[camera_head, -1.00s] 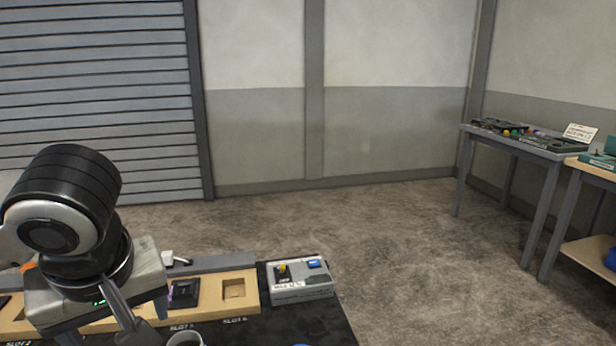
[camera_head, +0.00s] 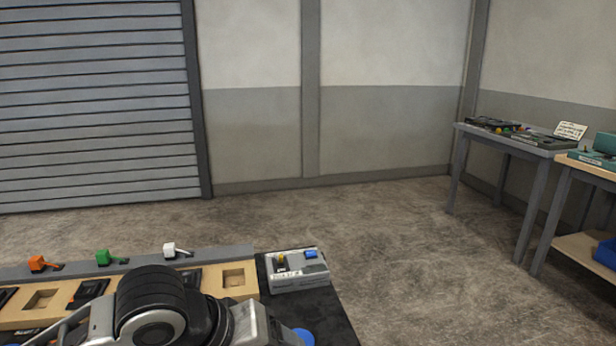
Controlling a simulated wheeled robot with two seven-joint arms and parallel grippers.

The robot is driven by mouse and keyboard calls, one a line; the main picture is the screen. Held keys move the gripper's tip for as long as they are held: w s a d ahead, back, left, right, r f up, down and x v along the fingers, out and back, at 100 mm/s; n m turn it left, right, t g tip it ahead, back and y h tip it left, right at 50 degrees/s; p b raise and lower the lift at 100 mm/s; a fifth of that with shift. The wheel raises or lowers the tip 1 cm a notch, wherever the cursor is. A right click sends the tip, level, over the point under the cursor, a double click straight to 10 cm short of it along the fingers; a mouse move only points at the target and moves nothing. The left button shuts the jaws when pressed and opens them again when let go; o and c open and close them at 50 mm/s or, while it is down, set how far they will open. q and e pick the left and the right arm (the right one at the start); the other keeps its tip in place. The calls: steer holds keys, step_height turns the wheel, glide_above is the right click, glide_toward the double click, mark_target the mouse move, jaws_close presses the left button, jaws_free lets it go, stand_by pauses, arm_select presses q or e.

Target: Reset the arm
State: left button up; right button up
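My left arm's wrist and gripper body show low in the head view, in front of the console (camera_head: 322,322). The gripper's fingers are not visible, so its opening is hidden. My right gripper is out of view. The console carries a wooden slot board (camera_head: 66,297) with square slots, some holding black parts. A grey box (camera_head: 298,275) with a yellow-and-black control and a blue button stands at the board's right end.
A blue round thing (camera_head: 304,337) shows partly at the bottom, right of my arm. A grey table (camera_head: 540,150) with parts and a wooden-topped bench (camera_head: 590,172) stand at the right. The floor between is clear.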

arm_select(q)
step_height(320, 180, down, 14)
steer(key=f+m+t+h, duration=0.1)
steer(key=t, duration=0.4)
steer(key=s+a+f+m+y, duration=0.3)
steer(key=s+a+f+y, duration=0.1)
steer(key=s+a+f, duration=0.5)
steer(key=s+f, duration=0.2)
steer(key=s, duration=0.1)
steer(key=shift+a, duration=0.3)
